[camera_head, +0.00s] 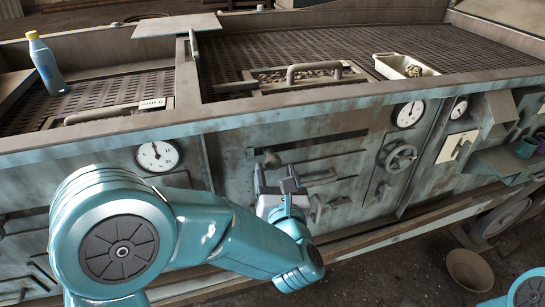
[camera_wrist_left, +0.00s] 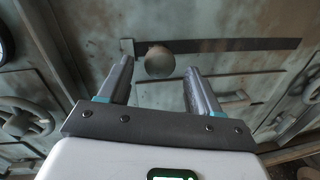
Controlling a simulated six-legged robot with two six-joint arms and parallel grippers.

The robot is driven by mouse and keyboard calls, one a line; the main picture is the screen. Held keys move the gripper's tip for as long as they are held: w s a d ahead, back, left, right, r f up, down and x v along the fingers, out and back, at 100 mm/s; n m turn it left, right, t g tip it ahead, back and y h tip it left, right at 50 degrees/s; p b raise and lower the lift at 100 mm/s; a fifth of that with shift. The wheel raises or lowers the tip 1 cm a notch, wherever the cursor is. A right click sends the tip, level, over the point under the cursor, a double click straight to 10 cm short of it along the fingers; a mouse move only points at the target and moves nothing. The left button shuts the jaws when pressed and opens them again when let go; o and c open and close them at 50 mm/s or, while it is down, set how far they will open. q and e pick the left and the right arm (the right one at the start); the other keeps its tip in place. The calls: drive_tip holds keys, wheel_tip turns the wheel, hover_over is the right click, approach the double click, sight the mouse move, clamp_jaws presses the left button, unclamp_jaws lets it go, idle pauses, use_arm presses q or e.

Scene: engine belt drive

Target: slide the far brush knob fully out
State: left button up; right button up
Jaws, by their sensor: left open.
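The round brownish brush knob (camera_head: 272,159) sits near the left end of a dark horizontal slot (camera_head: 330,141) in the machine's front panel. In the left wrist view the knob (camera_wrist_left: 159,62) appears between my fingertips, with the slot (camera_wrist_left: 245,44) running off to the right. My left gripper (camera_head: 276,176) is open, its fingers pointing at the panel just below the knob in the head view. In the left wrist view the gripper (camera_wrist_left: 158,70) has one finger on each side of the knob, with gaps. I cannot tell how deep the fingertips reach. My right gripper is out of view.
A handwheel (camera_head: 398,157) and dial gauges (camera_head: 158,156) (camera_head: 409,114) stand out from the panel. A handle (camera_head: 328,205) lies right of my left gripper. A bottle (camera_head: 46,66), a handled frame (camera_head: 310,74) and a white tray (camera_head: 405,67) are on top.

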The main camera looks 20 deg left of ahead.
sight(274, 167)
use_arm(q)
drive_tip(key=shift+x, duration=2.1)
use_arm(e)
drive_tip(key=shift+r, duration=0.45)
